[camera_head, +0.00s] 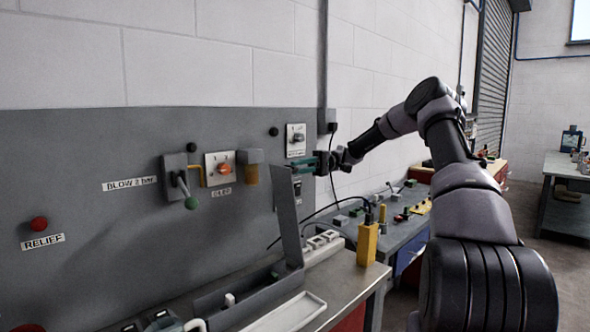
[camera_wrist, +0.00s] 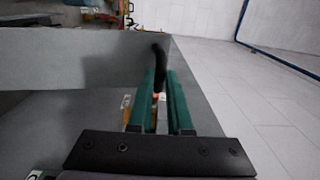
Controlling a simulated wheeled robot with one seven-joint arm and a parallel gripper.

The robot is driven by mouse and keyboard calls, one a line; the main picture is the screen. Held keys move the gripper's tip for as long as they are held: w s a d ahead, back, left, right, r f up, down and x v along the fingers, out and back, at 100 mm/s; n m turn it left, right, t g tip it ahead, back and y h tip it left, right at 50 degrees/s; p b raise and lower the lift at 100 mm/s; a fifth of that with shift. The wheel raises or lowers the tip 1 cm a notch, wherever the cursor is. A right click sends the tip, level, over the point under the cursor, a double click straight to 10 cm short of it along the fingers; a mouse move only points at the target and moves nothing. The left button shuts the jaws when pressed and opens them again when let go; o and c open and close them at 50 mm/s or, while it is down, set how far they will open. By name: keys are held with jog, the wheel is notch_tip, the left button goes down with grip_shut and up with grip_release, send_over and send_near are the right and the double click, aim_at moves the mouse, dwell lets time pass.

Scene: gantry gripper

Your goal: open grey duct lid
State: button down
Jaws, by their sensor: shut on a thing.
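The grey duct lid (camera_head: 288,222) stands raised, nearly upright, at the far end of the open grey duct (camera_head: 225,312) on the bench. My gripper (camera_head: 298,166) is at the lid's top end, its green fingers pointing left toward the wall panel. It is shut on the lid there. In the wrist view, my gripper's green fingers (camera_wrist: 162,82) reach the edge of a broad grey surface that looks like the lid (camera_wrist: 75,72). A dark strip shows between the fingertips. The exact contact is partly hidden by the fingers.
The grey wall panel (camera_head: 80,145) behind carries a green-knobbed lever (camera_head: 184,185) and rotary switches near the lid. A white tray (camera_head: 290,314), a power strip (camera_head: 322,246) and a yellow box (camera_head: 367,242) are on the bench. Cables hang behind my gripper.

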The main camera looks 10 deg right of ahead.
jog(key=c, duration=0.8)
grip_release()
jog(key=shift+c, duration=0.2)
jog(key=v, duration=1)
jog(key=shift+w+d, duration=0.25)
jog(key=shift+d, duration=0.05)
